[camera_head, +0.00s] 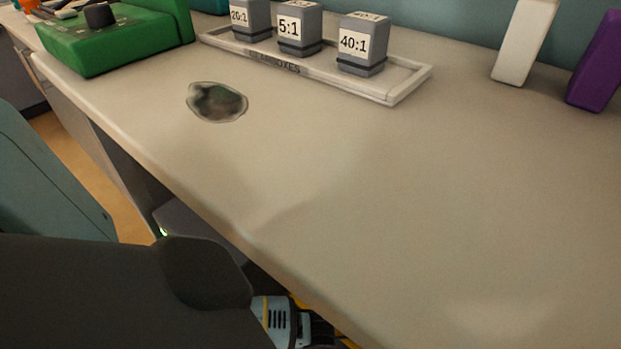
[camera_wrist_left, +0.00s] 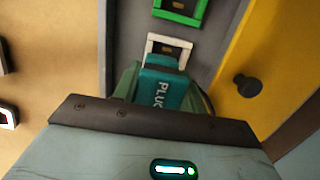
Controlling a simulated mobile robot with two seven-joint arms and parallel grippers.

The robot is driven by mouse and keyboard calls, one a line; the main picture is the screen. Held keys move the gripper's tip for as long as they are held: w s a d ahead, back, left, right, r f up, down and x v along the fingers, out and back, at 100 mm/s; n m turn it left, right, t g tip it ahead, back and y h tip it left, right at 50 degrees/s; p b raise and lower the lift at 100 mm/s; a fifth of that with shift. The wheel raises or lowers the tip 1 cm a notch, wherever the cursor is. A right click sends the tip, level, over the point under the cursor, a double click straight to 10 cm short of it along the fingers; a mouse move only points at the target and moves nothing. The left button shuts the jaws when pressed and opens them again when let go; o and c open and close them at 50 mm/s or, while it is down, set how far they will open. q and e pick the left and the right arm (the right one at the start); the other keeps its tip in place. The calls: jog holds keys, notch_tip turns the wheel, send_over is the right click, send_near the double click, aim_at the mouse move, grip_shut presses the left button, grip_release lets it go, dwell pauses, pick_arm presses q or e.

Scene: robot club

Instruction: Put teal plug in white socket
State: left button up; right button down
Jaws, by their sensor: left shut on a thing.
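The teal plug (camera_wrist_left: 162,90), lettered "PLUG", is in the left wrist view. My left gripper (camera_wrist_left: 160,80) is shut on it. The white socket (camera_wrist_left: 151,47) is a white frame with a dark opening on a grey panel, just beyond the plug's far end. The plug overlaps the socket's lower part in this view; I cannot tell whether it touches or has entered it. In the head view my left arm reaches in from the left below the table edge, and the plug and socket do not show there. My right gripper is in neither view.
A green-framed socket (camera_wrist_left: 181,8) sits beyond the white one. A yellow panel (camera_wrist_left: 262,60) with a dark knob (camera_wrist_left: 247,85) stands right of the plug. In the head view the table (camera_head: 350,180) carries a gearbox tray (camera_head: 405,88) and a green device (camera_head: 110,40); its front is mostly clear.

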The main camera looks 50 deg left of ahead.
pick_arm(q)
jog(key=shift+w+a, duration=0.25)
jog(key=shift+a, duration=0.05)
jog(key=f+b, duration=0.1)
jog(key=f, duration=0.1)
jog(key=f+b, duration=0.1)
jog(key=shift+w+a+b, duration=0.15)
jog(key=shift+a+b, duration=0.1)
jog(key=shift+b, duration=0.05)
jog(key=shift+f, duration=0.3)
jog(key=shift+f+b, duration=0.15)
jog(key=shift+b, duration=0.15)
jog(key=o, duration=0.9)
jog(key=shift+o, duration=0.4)
